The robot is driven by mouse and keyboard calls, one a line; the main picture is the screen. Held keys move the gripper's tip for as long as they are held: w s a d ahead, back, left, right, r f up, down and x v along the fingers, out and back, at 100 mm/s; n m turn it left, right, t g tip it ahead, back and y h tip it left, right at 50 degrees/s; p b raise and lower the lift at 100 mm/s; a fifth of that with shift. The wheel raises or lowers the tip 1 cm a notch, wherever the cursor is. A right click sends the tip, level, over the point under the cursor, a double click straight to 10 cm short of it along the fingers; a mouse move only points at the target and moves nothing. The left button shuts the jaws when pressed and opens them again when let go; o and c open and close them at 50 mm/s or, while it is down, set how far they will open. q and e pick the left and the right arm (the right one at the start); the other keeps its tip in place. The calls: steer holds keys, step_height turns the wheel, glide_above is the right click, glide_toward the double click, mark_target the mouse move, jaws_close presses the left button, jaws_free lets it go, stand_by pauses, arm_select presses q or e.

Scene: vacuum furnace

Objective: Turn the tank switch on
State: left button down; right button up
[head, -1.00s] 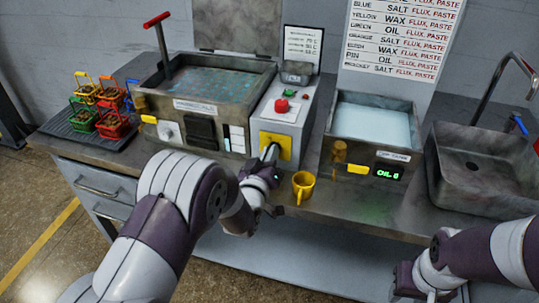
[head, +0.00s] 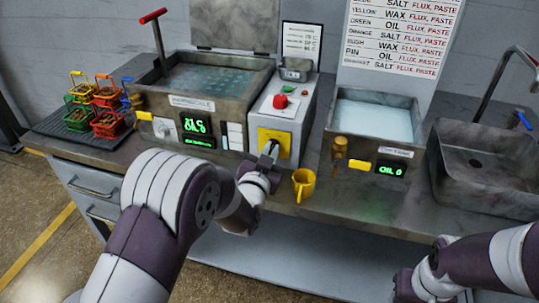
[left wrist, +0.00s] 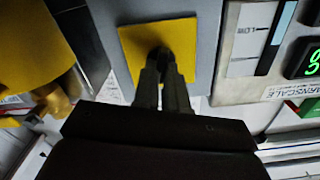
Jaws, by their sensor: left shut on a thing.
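The tank switch is a dark knob (left wrist: 160,52) on a square yellow plate (left wrist: 136,42), on the front of the grey control box. In the head view the yellow plate (head: 284,138) is below the red button. My left gripper (head: 270,148) is at the plate. In the left wrist view its fingers (left wrist: 163,68) are shut on the knob, which they mostly hide. The metal tank (head: 212,80) is left of the box, and its front display (head: 197,128) glows green. My right gripper (head: 405,285) is low at the right, its fingers not clear.
A second tank (head: 372,122) and a sink (head: 480,165) are further right. Small coloured baskets (head: 105,118) stand on a dark tray at the left. Free floor shows at the lower left.

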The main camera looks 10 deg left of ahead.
arm_select(q)
steer(key=shift+f+m+b, duration=0.15)
steer(key=shift+m+b, duration=0.2)
steer(key=shift+m, duration=0.75)
steer(key=shift+d, duration=0.1)
steer(key=c, duration=1.2)
jaws_free()
steer(key=shift+s, duration=0.15)
steer(key=s, duration=1.2)
steer(key=shift+s+a, duration=0.25)
